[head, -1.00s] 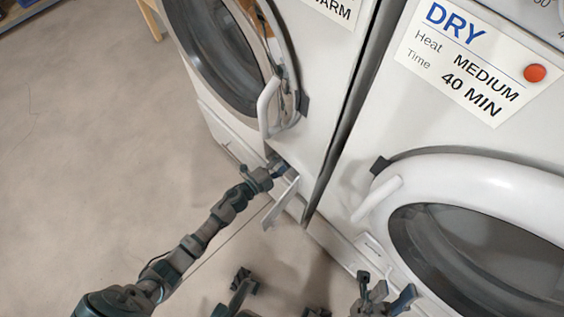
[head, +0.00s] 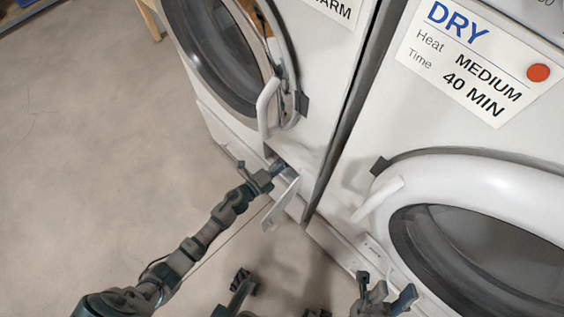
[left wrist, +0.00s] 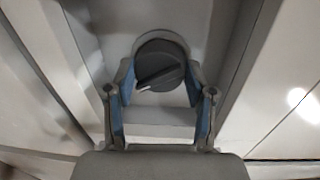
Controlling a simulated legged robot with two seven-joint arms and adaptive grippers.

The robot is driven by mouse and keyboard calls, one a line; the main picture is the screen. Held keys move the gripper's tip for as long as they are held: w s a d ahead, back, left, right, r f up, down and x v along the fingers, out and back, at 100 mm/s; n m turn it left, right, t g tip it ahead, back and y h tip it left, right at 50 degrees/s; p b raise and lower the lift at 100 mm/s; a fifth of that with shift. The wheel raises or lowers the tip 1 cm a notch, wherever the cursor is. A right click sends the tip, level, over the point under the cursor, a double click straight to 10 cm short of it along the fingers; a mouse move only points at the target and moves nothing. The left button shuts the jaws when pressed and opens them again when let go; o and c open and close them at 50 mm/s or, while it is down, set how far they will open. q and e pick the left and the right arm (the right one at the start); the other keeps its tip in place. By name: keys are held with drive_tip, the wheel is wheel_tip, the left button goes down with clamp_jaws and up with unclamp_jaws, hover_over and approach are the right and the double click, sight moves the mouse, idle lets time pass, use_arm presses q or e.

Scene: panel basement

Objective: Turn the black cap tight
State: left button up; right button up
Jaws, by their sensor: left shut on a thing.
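The round black cap (left wrist: 160,65) shows in the left wrist view, in a recess low on the left machine. It has a raised grip bar with a white mark at its lower left end. My left gripper (left wrist: 157,88) is shut on the cap, with one blue-padded finger at each side. In the head view my left gripper (head: 272,176) reaches into the opening at the machine's base, and the cap is hidden there. My right gripper (head: 386,288) is open and empty, low in front of the right machine.
A small open flap (head: 281,203) hangs beside my left gripper. The left machine's round door (head: 268,105) with its white handle is above. The right machine's door (head: 470,185) is near my right gripper. The floor (head: 90,170) at left is clear.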

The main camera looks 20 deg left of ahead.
use_arm(q)
drive_tip(key=shift+s+d+f, duration=0.1)
drive_tip(key=shift+d+f, duration=0.05)
drive_tip(key=shift+d, duration=0.1)
drive_tip(key=o, duration=1.1)
drive_tip(key=shift+o, duration=0.3)
drive_tip(key=shift+s+a, duration=0.15)
drive_tip(key=v, duration=1.1)
drive_tip(key=shift+s, duration=0.2)
drive_tip(key=shift+a, duration=0.1)
